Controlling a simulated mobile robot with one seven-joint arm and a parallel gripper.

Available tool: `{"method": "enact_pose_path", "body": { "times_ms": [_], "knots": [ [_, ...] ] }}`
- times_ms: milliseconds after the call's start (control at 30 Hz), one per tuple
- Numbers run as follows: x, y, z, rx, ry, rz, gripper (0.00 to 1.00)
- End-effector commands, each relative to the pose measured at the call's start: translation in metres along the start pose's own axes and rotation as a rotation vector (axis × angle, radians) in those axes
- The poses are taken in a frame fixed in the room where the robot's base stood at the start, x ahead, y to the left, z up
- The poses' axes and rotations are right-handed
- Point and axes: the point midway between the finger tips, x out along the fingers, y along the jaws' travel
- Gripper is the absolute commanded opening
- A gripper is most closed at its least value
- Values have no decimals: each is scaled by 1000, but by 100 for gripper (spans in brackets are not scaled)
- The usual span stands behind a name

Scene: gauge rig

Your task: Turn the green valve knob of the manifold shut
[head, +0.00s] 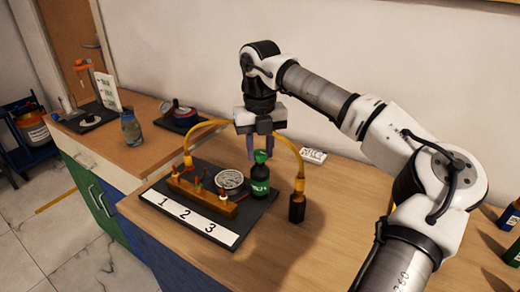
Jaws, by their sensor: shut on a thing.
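The manifold, a brass-brown block (190,193) with several small upright fittings, sits on a dark board behind a white strip marked 1, 2, 3. The fittings are too small to tell a green valve knob with certainty. Right of it on the board stands a dark bottle-like body (260,183) with a green label and a green top (260,156). My gripper (260,148) points straight down over this body, its purple-grey fingers shut at the green top. The contact itself is small and partly hidden by the fingers.
A round dial gauge (230,180) lies between the manifold and the dark body. Yellow hoses (290,145) arch around, one ending at a black block (297,208). Dark bottles stand at the right edge.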

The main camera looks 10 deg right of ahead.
Motion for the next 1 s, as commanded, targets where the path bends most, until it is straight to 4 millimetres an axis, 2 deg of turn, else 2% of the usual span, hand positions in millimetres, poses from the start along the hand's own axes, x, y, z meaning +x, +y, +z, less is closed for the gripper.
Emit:
{"method": "enact_pose_path", "body": {
  "times_ms": [500, 533, 667, 1000],
  "knots": [
    [-1, 0, 0, 18, -1, 0, 8],
    [-1, 0, 0, 18, -1, 0, 34],
    [-1, 0, 0, 17, -1, 0, 51],
    [-3, 0, 0, 17, -1, 0, 52]
  ]
}}
